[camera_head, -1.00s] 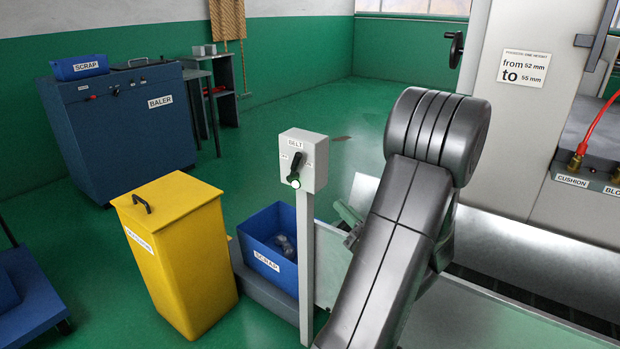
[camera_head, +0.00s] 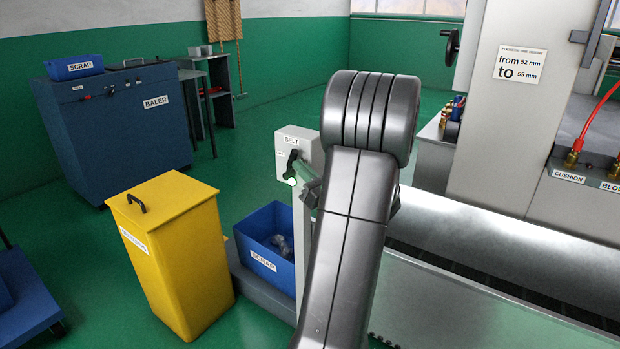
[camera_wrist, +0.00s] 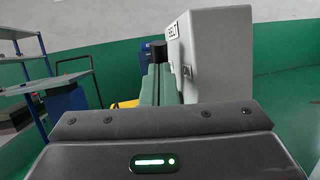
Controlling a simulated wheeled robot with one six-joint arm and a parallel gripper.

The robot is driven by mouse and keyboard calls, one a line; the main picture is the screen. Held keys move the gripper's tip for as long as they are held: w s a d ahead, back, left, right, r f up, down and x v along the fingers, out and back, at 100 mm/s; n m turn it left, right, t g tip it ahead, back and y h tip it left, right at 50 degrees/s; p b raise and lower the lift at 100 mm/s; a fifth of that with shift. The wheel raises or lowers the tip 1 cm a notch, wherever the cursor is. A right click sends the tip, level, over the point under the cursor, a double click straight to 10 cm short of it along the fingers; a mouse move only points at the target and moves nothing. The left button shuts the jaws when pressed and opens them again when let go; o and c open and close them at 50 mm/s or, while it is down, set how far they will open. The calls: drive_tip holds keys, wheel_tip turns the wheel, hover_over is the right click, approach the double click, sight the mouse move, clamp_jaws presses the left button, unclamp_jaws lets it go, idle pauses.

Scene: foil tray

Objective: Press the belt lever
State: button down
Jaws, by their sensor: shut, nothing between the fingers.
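The belt box (camera_head: 310,143) is a pale grey control box on a post, labelled BELT. My gripper (camera_wrist: 160,78) has green fingers, closed together and empty, pointing along the box's front face. The black end of the lever (camera_wrist: 158,48) shows just beyond the fingertips in the wrist view; whether they touch it I cannot tell. In the head view my arm hides the right part of the box and much of the gripper.
A blue scrap bin (camera_head: 268,248) stands below the box, and a yellow lidded bin (camera_head: 170,255) is to its left. The blue baler (camera_head: 115,130) is farther back. The large grey machine (camera_head: 510,140) and its metal apron (camera_head: 470,290) fill the right side.

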sight(292, 154)
drive_tip(key=shift+r, duration=0.1)
idle(0.3)
drive_tip(key=p, duration=0.2)
drive_tip(key=r+g+p, duration=0.1)
drive_tip(key=p, duration=0.1)
drive_tip(key=shift+w+a+r+h, duration=0.2)
drive_tip(key=shift+a+r+h, duration=0.1)
drive_tip(key=shift+h, duration=0.1)
drive_tip(key=g+p, duration=0.1)
drive_tip(key=p, duration=0.1)
drive_tip(key=r+n+g+h+p, duration=0.1)
drive_tip(key=p, duration=0.2)
drive_tip(key=shift+w+a, duration=0.3)
drive_tip(key=shift+a, duration=0.1)
drive_tip(key=g+h+p, duration=0.1)
drive_tip(key=p, duration=0.1)
drive_tip(key=a+g+h+p, duration=0.1)
drive_tip(key=p, duration=0.2)
drive_tip(key=shift+w+a+r, duration=0.15)
drive_tip(key=shift+w+r, duration=0.1)
drive_tip(key=shift+w, duration=0.15)
drive_tip(key=shift+w+a+f+h+p, duration=0.15)
drive_tip(key=shift+w+a+h+p, duration=0.05)
drive_tip(key=shift+h+p, duration=0.25)
drive_tip(key=shift+w+a, duration=0.15)
drive_tip(key=shift+a, duration=0.1)
